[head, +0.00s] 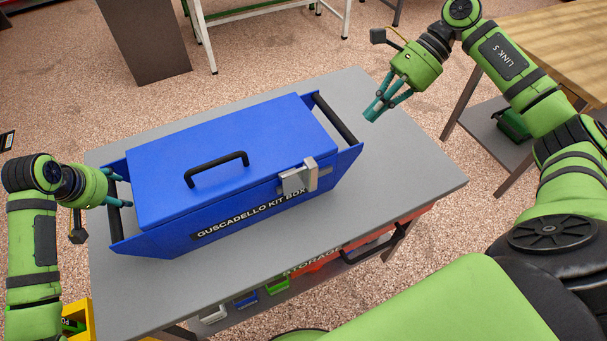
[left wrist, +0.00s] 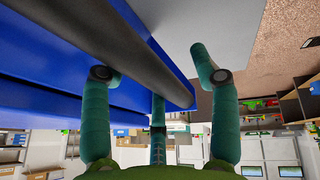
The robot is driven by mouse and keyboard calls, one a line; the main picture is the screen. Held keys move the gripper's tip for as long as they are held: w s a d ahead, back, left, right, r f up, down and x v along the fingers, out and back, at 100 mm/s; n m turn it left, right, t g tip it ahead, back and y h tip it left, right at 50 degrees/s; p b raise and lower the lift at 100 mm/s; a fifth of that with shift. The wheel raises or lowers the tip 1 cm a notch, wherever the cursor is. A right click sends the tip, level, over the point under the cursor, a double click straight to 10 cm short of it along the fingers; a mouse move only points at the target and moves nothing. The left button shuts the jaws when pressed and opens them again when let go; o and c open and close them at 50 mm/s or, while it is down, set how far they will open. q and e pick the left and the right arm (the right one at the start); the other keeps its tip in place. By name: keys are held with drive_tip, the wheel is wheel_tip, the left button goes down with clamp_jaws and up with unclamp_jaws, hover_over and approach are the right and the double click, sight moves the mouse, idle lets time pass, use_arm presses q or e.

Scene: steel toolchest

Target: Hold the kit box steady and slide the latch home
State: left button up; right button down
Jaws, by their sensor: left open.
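The blue kit box (head: 235,165) sits on the grey top with its lid down and a black handle (head: 216,168) on it. A steel latch (head: 297,179) is on the front face, towards the right; I cannot tell its exact slide position. My left gripper (head: 125,190) is open at the box's left end. In the left wrist view its fingers (left wrist: 150,70) are spread, with the black end bar (left wrist: 120,55) crossing between them; contact is unclear. My right gripper (head: 373,111) is in the air beyond the box's right end, away from the latch, and appears empty.
The grey toolchest top (head: 400,170) is clear right of the box. A black bar (head: 334,118) crosses the box's right end. Coloured bins (head: 277,284) and a red drawer (head: 375,245) are below the front edge. A wooden table (head: 545,45) stands at the right.

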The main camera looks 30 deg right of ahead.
use_arm(q)
drive_tip(key=v, duration=1.2)
drive_tip(key=shift+r, duration=0.2)
